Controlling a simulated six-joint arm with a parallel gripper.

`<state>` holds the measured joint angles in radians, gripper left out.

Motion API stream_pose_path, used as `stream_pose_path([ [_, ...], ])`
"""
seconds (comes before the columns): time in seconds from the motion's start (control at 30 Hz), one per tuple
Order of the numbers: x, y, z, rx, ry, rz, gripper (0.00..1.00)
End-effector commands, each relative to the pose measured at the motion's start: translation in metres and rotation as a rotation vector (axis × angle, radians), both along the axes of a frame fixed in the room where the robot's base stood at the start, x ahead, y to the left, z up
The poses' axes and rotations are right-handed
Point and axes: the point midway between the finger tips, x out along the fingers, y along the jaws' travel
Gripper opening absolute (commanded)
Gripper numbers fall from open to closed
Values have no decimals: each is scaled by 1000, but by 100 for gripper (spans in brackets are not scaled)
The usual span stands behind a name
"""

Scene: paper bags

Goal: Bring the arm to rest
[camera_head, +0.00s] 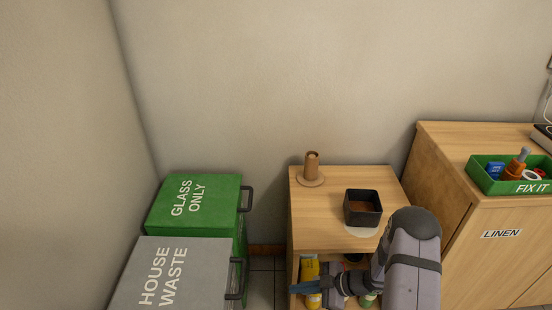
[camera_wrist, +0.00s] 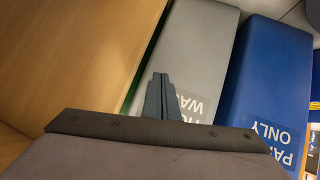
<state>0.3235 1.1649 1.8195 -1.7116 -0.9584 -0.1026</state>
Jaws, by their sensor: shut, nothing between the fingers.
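My gripper (camera_head: 305,287) is low in front of the small wooden table (camera_head: 312,228) in the head view, pointing left. My arm reaches in from the lower right. In the wrist view, the fingers of my gripper (camera_wrist: 162,84) are shut together with nothing between them. Behind them in that view lie the grey bin lid (camera_wrist: 203,40) and the blue bin lid (camera_wrist: 270,75), which carries partly covered lettering. The gripper appears apart from the bins and holds nothing.
The table carries a brown cylinder on a round base (camera_head: 312,166) and a black square container (camera_head: 362,208). Green (camera_head: 194,203) and grey (camera_head: 172,272) bins stand left. A wooden cabinet (camera_head: 480,230) with a green tray (camera_head: 482,180) stands right. Items sit on the table's lower shelf.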

Motion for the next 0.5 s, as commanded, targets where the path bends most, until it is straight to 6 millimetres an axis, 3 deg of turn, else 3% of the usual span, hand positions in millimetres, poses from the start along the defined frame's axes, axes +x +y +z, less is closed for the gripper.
stream_pose_path([
  [0.1,7,-33,-24,-227,-10,-60,0],
  [0.2,11,-67,-29,-412,5,-132,0],
  [0.33,-1,-111,-29,-632,57,-212,0],
  [0.4,-10,-134,-19,-737,98,-264,0],
  [0.5,-14,-153,18,-814,152,-409,0],
])
